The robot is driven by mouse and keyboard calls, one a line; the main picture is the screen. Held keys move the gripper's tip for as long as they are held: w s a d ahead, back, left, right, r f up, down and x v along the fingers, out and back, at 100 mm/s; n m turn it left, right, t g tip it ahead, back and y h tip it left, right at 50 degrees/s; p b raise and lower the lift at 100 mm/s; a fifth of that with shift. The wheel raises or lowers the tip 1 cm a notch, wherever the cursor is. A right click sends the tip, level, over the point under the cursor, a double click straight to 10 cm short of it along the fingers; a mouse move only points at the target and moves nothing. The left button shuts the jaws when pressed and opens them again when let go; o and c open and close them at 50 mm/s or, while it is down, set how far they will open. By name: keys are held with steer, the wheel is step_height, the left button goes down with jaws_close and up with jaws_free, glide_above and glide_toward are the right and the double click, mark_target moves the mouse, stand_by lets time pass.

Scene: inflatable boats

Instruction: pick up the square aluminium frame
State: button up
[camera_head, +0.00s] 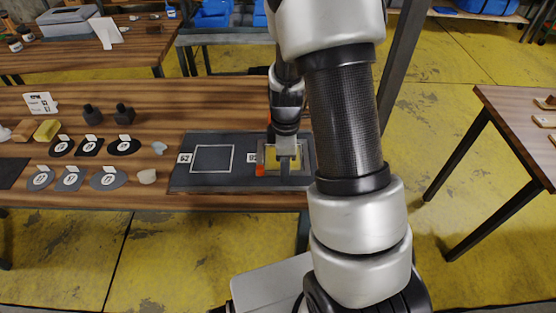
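The square aluminium frame (261,158) appears to be the grey-edged square with a yellowish inside, on the right half of a dark mat (205,183) on the wooden bench. My gripper (285,176) points down over this square and covers much of its middle and right side. I cannot tell whether the fingers touch it or how far apart they are. A small orange patch shows at the lower left of the square. The left half of the mat has a white square outline (212,159) with nothing inside it.
Dark and grey labelled patches (110,178), two dark bottles (125,114) and a yellow block (47,130) lie on the bench's left. My arm hides the bench's right end. Another table (510,105) stands at right, with yellow floor between.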

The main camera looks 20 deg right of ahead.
jaws_close()
